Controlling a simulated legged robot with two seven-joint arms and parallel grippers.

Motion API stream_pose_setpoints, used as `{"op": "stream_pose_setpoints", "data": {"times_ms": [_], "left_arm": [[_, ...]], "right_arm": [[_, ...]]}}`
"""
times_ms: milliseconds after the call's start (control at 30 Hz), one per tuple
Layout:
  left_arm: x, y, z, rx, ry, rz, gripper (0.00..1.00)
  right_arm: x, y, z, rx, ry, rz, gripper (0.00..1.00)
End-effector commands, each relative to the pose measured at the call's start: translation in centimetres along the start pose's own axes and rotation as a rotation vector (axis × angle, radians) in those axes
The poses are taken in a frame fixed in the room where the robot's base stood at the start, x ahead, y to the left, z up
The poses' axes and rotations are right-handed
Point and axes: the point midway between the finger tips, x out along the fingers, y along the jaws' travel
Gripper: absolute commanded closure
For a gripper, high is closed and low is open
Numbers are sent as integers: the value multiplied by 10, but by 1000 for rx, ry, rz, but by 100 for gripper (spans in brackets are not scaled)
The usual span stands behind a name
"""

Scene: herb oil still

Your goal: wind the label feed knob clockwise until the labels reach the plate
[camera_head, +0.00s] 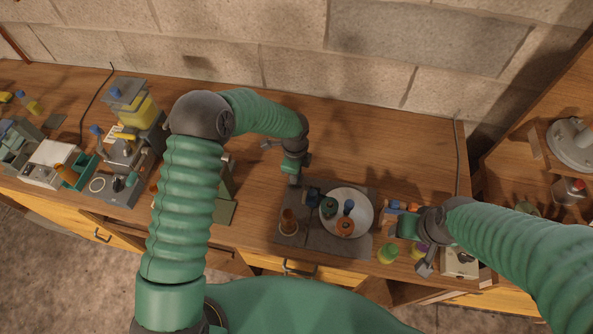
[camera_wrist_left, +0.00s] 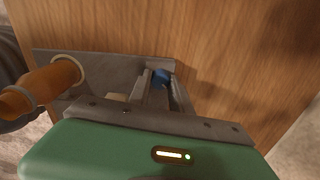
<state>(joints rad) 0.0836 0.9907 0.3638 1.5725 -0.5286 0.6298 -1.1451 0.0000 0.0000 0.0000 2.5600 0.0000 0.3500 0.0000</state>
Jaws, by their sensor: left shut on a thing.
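My left gripper (camera_head: 297,178) reaches down at the back left of a dark grey slab (camera_head: 268,239). In the left wrist view its fingers (camera_wrist_left: 158,92) are shut on a small blue knob (camera_wrist_left: 161,77), mostly hidden by the fingers; I take it as the label feed knob. A brown-orange cylinder (camera_wrist_left: 43,88) stands beside it on the grey base (camera_wrist_left: 103,66); it also shows in the head view (camera_head: 288,222). A round white plate (camera_head: 364,204) lies on the slab's right side. I cannot make out the labels. My right gripper (camera_head: 424,266) hangs at the right; its jaws are unclear.
Small green, blue and orange items stand on the white plate. A green-yellow bottle (camera_head: 388,254) stands near my right gripper, by a pale box (camera_head: 459,263). A yellow and grey machine (camera_head: 137,108) stands at the left. The bench behind the slab is clear up to the wall.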

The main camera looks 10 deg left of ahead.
Motion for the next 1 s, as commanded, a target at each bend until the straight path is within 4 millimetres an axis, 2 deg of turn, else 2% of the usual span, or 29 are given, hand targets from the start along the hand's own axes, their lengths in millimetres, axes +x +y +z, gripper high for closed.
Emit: {"op": "stream_pose_setpoints", "data": {"times_ms": [500, 800, 1000], "left_arm": [[-3, -4, 3, 465, 18, -7, 100], [-3, -6, 3, 641, 25, -10, 100], [-3, -6, 3, 697, 27, -10, 100]], "right_arm": [[-13, 0, -3, 0, 0, 0, 39], [-16, 0, -4, 0, 0, 0, 39], [-17, 0, -4, 0, 0, 0, 39]]}}
